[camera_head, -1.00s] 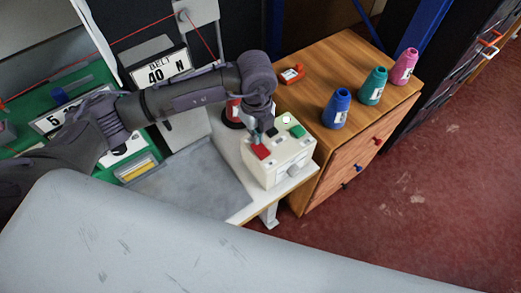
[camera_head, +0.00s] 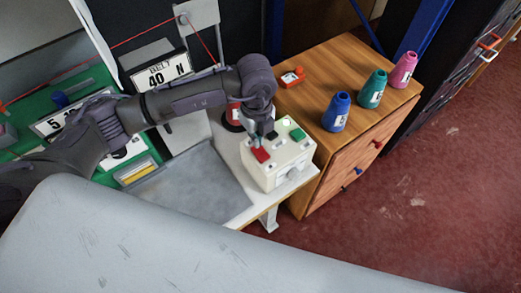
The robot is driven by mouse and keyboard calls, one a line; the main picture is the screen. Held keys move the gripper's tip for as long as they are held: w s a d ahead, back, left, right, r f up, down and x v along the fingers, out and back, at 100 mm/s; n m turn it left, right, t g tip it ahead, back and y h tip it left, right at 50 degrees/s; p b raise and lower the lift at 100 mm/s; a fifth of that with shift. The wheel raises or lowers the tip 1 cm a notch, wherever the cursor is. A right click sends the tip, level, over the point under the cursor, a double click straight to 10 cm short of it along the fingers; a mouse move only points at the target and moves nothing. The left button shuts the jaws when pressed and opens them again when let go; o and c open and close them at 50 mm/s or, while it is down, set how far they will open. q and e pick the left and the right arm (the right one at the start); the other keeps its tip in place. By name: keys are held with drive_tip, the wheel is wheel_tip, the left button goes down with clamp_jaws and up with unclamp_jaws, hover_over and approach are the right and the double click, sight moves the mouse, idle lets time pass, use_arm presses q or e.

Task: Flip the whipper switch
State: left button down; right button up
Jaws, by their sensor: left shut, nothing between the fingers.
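A cream switch box (camera_head: 278,170) stands at the right end of the white work surface. Its top carries a red rocker (camera_head: 262,155), a green rocker (camera_head: 298,135), a small dark switch (camera_head: 272,135) and a pale round button (camera_head: 287,121). A round grey knob (camera_head: 292,174) sits on its front face. No label naming the whipper switch is readable. My left gripper (camera_head: 255,141) is shut and empty, pointing down at the box top just behind the red rocker. Whether it touches the rocker I cannot tell. My right gripper is not in view.
A wooden cabinet (camera_head: 345,75) to the right holds blue (camera_head: 336,112), teal (camera_head: 372,90) and pink (camera_head: 404,70) thread cones and an orange-red tool (camera_head: 292,77). A red spool (camera_head: 233,117) stands behind my gripper. A grey plate (camera_head: 195,185) lies left of the box.

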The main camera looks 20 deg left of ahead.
use_arm(q)
drive_tip(key=shift+f, duration=0.3)
idle(0.5)
drive_tip(key=shift+f+b, duration=0.9)
drive_tip(key=shift+b, duration=0.05)
idle(0.3)
drive_tip(key=shift+r+p, duration=2.4)
drive_tip(key=shift+r, duration=1.15)
